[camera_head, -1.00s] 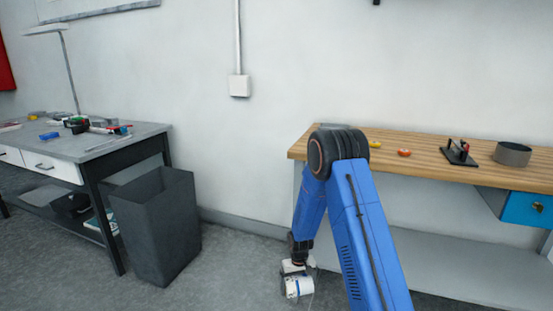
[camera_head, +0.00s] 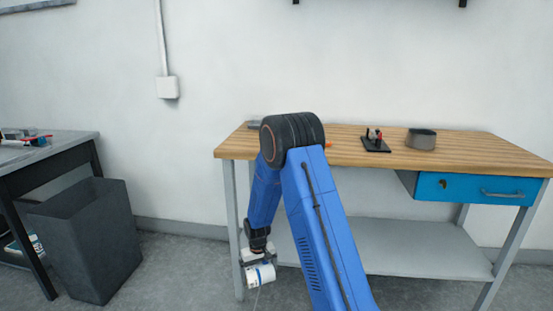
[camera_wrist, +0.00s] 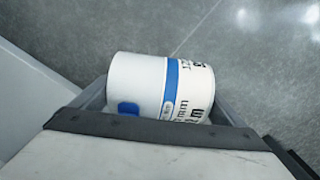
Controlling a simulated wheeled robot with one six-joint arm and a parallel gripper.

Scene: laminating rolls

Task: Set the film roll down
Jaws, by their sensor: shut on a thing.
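The film roll (camera_wrist: 140,82) is a white cylinder with a blue band and dark print. It lies sideways between the jaws of my gripper (camera_wrist: 160,108) in the wrist view. A thin pale strand hangs below the roll. The grey floor shows behind it.
A wooden-topped workbench (camera_head: 460,150) stands ahead, with a blue drawer (camera_head: 470,188) and a lower grey shelf (camera_head: 420,245). A dark bin (camera_head: 85,240) and a grey table (camera_head: 60,145) are left.

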